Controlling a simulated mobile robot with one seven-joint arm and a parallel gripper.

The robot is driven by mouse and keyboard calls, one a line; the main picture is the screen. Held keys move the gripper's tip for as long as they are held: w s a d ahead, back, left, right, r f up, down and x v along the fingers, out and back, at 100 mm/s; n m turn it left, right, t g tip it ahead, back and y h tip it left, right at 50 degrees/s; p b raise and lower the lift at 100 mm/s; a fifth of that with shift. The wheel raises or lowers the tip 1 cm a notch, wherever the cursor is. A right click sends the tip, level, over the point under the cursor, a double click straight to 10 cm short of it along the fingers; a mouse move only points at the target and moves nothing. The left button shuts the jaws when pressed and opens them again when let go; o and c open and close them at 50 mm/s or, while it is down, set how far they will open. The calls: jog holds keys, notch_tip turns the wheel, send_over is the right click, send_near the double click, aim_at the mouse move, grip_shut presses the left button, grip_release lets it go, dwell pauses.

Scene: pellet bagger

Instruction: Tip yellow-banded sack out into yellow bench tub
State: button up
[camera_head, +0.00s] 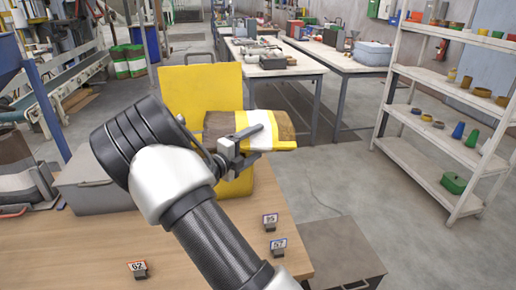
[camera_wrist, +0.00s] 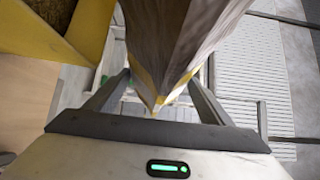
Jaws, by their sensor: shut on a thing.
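The yellow-banded sack (camera_head: 264,120) is brown with a white panel and yellow bands. It lies roughly level in the head view, held in the air. My gripper (camera_head: 243,140) is shut on it. In the wrist view the sack (camera_wrist: 180,40) fills the upper middle between my fingers (camera_wrist: 155,95). The yellow bench tub (camera_head: 238,187) is on the bench below the sack, partly hidden by my arm. In the wrist view, its yellow rim (camera_wrist: 92,28) is at upper left with brown material inside. A tall yellow panel (camera_head: 190,84) rises behind the tub. The sack's mouth cannot be made out.
The wooden bench (camera_head: 85,250) carries number tags (camera_head: 270,222) and a grey bin (camera_head: 95,188) at the left. A grey cabinet (camera_head: 340,255) stands right of the bench. White shelving (camera_head: 420,160) is at the right. Open floor lies between bench and shelving.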

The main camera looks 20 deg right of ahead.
jog(key=r+n, duration=0.1)
jog(key=a+r+n+t+h, duration=0.1)
jog(key=a+r+n+h, duration=0.1)
jog(key=shift+w+a+r+t+b, duration=0.2)
jog(key=shift+w+r+t+b, duration=0.15)
jog(key=shift+r+t, duration=0.05)
jog(key=shift+c, duration=1.3)
